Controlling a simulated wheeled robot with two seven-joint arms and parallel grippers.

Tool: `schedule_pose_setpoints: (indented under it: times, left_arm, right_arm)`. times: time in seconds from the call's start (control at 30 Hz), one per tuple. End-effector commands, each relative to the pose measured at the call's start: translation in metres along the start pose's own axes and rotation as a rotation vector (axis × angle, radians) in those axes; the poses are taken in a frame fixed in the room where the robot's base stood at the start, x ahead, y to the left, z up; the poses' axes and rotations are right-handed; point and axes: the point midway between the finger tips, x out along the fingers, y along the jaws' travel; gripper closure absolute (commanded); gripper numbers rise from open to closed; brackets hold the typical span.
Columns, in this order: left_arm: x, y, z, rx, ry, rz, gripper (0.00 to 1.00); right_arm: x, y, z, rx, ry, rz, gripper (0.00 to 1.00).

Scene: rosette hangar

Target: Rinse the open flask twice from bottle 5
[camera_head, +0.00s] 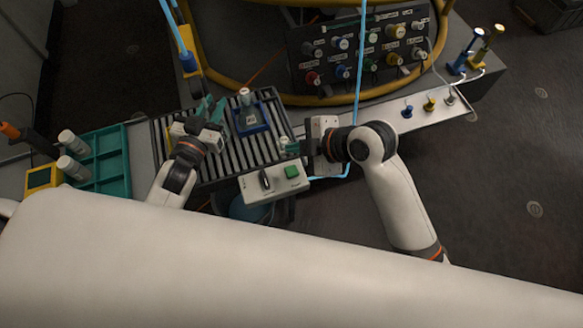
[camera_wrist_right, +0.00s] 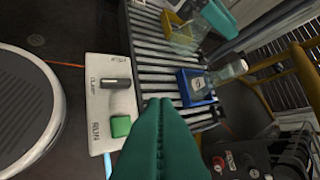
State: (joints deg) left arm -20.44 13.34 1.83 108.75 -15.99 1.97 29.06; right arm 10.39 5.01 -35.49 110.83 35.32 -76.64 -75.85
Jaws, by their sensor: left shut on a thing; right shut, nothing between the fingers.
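My left gripper (camera_head: 207,108), with teal fingers, is above the left half of the slatted bed (camera_head: 229,157). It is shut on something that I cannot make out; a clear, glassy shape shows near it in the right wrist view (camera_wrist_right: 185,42). I cannot tell whether this is the open flask or bottle 5. My right gripper (camera_head: 290,147) is shut and empty at the bed's right edge, near the control box.
The control box (camera_head: 262,187) has a dark lever and a green button (camera_head: 292,172). A teal rack (camera_head: 112,160) with two white-capped bottles (camera_head: 70,140) is at left, beside a yellow device (camera_head: 42,178). A panel of knobs (camera_head: 365,50) stands behind. A blue hose (camera_head: 359,70) hangs near my right arm.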

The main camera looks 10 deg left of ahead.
Motion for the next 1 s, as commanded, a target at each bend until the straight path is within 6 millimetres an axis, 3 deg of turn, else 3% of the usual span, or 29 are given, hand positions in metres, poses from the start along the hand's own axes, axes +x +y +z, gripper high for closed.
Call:
schedule_pose_setpoints:
  times: [0.6, 1.0]
  left_arm:
    - [0.000, 0.000, 0.000, 0.000, -0.001, 0.000, 1.00]
    - [0.000, 0.000, 0.000, 0.000, -0.001, 0.000, 1.00]
  right_arm:
    - [0.051, 0.037, -0.038, 0.002, 0.001, 0.002, 1.00]
    - [0.060, 0.044, -0.044, 0.002, 0.001, 0.000, 1.00]
